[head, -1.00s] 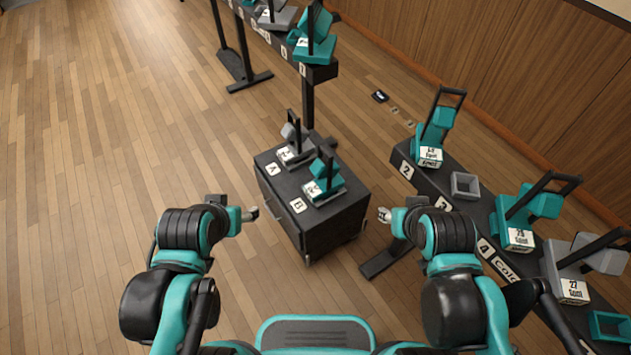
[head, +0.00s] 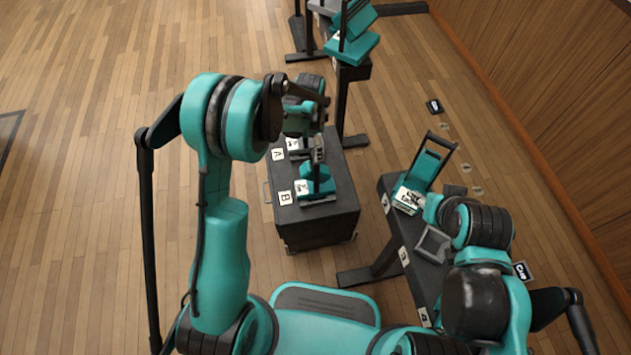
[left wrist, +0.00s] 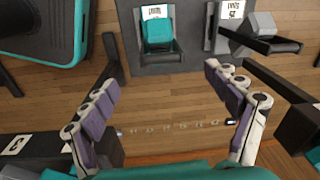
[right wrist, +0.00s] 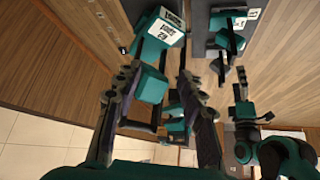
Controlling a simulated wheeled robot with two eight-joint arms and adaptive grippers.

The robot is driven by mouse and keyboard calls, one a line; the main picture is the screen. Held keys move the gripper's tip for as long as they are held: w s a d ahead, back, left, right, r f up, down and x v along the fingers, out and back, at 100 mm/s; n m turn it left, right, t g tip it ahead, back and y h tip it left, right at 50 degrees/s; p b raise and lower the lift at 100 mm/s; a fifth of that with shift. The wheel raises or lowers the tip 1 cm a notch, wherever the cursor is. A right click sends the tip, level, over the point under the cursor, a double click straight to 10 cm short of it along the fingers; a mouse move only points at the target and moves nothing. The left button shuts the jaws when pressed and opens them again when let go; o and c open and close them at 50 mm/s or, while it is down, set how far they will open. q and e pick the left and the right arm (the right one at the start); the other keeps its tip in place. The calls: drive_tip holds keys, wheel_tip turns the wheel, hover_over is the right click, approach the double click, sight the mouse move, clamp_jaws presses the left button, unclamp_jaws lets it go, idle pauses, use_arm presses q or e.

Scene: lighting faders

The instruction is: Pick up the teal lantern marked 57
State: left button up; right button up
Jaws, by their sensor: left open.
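I cannot read 57 on any label. On the dark cart a teal lantern (head: 318,180) stands by mark B, with a grey one beyond it by A, partly hidden by my arm. My left gripper (head: 318,150) is above the cart, close to the teal lantern in the picture. The left wrist view shows its fingers (left wrist: 165,100) spread with nothing between them, a teal lantern (left wrist: 158,33) ahead and a grey lantern (left wrist: 262,28) beside it. My right gripper (head: 415,198) is at another teal lantern (head: 428,165) on the right rail; its fingers (right wrist: 160,85) look apart.
The cart (head: 335,225) stands between a far rail (head: 352,72) with more lanterns and the right rail (head: 378,188). A small black object (head: 434,106) lies on the floor.

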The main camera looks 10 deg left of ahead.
use_arm(q)
drive_tip(key=m, duration=0.1)
approach(315, 176)
drive_tip(key=shift+g, duration=0.4)
drive_tip(key=w, duration=0.1)
drive_tip(key=w+f, duration=0.2)
drive_tip(key=w, duration=0.1)
drive_tip(key=shift+w+a+f+b, duration=0.1)
drive_tip(key=shift+a+f+b, duration=0.1)
drive_tip(key=shift+a+b, duration=0.15)
wheel_tip(315, 176, down, 5)
drive_tip(key=b, duration=0.2)
drive_tip(key=shift+w+b, duration=0.1)
drive_tip(key=shift+b, duration=0.2)
drive_tip(key=shift+c, duration=0.9)
drive_tip(key=c, duration=1.8)
drive_tip(key=shift+r, duration=0.25)
